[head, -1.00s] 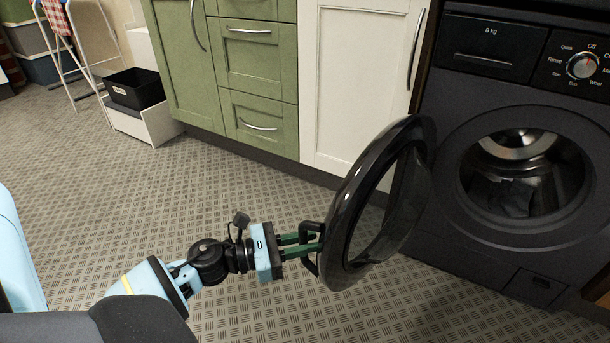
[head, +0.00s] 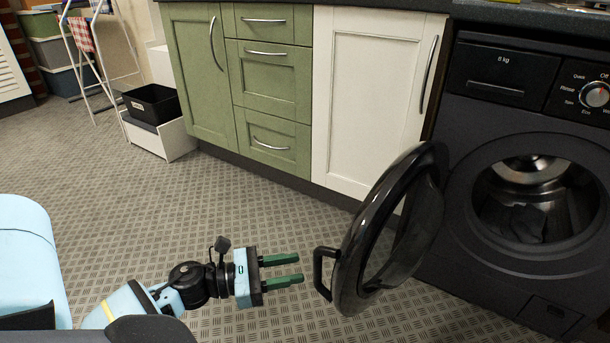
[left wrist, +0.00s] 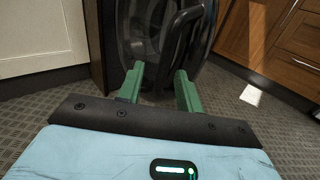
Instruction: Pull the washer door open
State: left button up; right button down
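The black washer (head: 510,190) stands at the right in the head view. Its round door (head: 362,240) is swung wide open to the left, so the drum opening (head: 535,200) shows with dark cloth inside. The door handle (head: 322,272) is a black loop on the door's left side. My left gripper (head: 300,269) is open and empty, its green fingers just left of the handle and apart from it. In the left wrist view the handle (left wrist: 180,22) shows beyond the two spread fingers. My right gripper is not in view.
Green cabinets (head: 268,90) and a white cabinet door (head: 370,100) line the back, left of the washer. A black bin (head: 150,103) sits on a white stand further left. The patterned floor around my left arm is clear.

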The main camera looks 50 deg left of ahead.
pick_arm(q)
jog(key=shift+v, duration=1.15)
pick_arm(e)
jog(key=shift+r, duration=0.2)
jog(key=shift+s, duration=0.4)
